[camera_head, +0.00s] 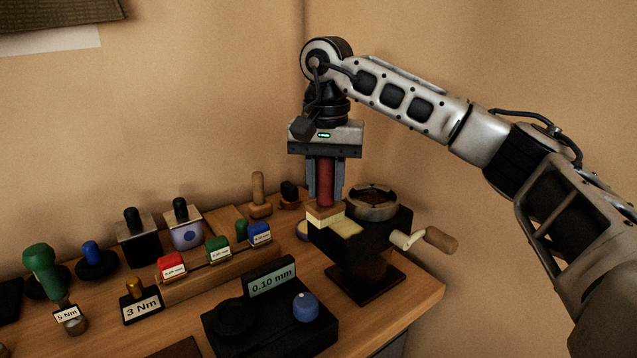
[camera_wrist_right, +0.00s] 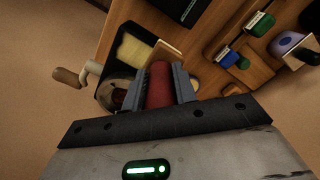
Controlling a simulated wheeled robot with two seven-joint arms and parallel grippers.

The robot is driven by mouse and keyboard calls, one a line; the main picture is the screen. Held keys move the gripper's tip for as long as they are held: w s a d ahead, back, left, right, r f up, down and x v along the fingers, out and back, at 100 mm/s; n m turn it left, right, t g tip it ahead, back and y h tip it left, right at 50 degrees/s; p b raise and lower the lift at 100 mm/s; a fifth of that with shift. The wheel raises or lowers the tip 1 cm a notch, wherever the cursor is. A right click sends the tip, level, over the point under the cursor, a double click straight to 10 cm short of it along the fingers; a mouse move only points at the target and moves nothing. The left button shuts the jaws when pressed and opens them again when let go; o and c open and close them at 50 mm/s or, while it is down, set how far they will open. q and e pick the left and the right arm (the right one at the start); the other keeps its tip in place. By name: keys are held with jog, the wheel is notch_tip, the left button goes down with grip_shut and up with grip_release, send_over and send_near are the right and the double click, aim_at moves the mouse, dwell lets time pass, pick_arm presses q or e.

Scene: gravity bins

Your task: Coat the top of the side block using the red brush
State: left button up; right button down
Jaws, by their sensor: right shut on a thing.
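My right gripper (camera_head: 325,192) points down and is shut on the red handle of the brush (camera_head: 326,176). The brush is upright, with a wooden head and pale bristles (camera_head: 322,220) low at the left part of the dark side block's top (camera_head: 375,227). Whether the bristles touch the block cannot be told. A pale yellow patch (camera_head: 346,228) lies on the top beside the bristles. In the right wrist view, the red handle (camera_wrist_right: 159,85) is between the fingers and the yellow patch (camera_wrist_right: 133,48) also shows. My left gripper is not in view.
A round metal cup (camera_head: 373,203) sits behind the block's top, and a crank handle (camera_head: 440,240) sticks out at its right. Left of the block are a 0.10 mm gauge (camera_head: 270,283), several coloured labelled stamps and a 3 Nm tool (camera_head: 141,308). The wall is close behind.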

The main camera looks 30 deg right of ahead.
jog(key=shift+d+f, duration=0.1)
jog(key=shift+d, duration=0.2)
jog(key=shift+a, duration=0.15)
jog(key=shift+s+a, duration=0.1)
jog(key=shift+a, duration=1)
jog(key=shift+r+p, duration=0.35)
jog(key=shift+r, duration=0.6)
